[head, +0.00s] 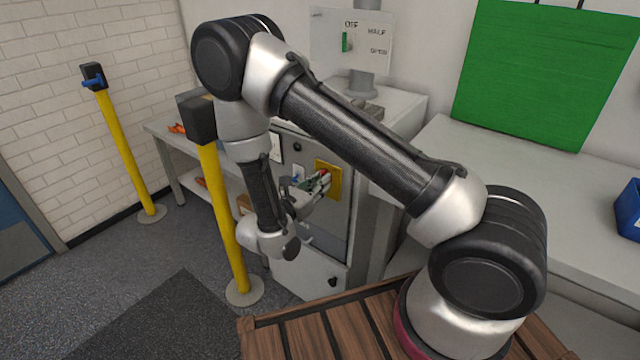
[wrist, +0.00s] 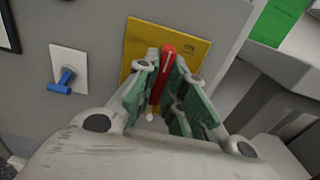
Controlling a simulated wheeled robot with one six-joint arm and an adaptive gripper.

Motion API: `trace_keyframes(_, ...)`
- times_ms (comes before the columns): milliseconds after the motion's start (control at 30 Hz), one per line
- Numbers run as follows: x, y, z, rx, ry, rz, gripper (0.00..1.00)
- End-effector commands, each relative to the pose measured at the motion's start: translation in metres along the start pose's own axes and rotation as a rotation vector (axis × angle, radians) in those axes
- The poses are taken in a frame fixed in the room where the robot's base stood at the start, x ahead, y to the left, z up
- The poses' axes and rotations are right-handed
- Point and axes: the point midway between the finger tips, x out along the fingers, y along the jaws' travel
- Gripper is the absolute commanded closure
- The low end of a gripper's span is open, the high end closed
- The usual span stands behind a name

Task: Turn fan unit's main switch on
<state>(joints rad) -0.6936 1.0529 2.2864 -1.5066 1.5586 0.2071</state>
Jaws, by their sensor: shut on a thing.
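The main switch has a red handle (wrist: 163,75) on a yellow plate (wrist: 196,52), fixed to the grey front panel of the fan unit (head: 326,223). In the wrist view the handle stands roughly upright with a slight tilt, its top leaning right. My gripper (wrist: 162,95) has its green-padded fingers on either side of the red handle and is shut on it. In the head view the yellow plate (head: 333,180) shows behind my gripper (head: 318,184). The lower part of the handle is partly hidden between the fingers.
A blue lever on a white plate (wrist: 68,72) sits left of the yellow plate. A sign reading OFF, HALF, OPEN (head: 365,40) stands above the cabinet. Yellow posts (head: 225,220) stand at the left. A bench (head: 500,170) with a green board (head: 545,75) is at the right.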

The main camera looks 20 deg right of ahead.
Motion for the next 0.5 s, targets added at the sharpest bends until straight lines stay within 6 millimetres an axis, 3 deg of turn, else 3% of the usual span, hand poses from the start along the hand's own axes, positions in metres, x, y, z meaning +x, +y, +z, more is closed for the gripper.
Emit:
trace_keyframes(400, -0.0005, -0.0003, -0.0016, 0.005, 0.004, 0.001, 1.00)
trace_keyframes(433, -0.0006, -0.0003, -0.0015, 0.005, 0.004, 0.001, 0.83)
trace_keyframes(500, -0.0005, -0.0002, -0.0013, 0.005, 0.003, 0.001, 0.70)
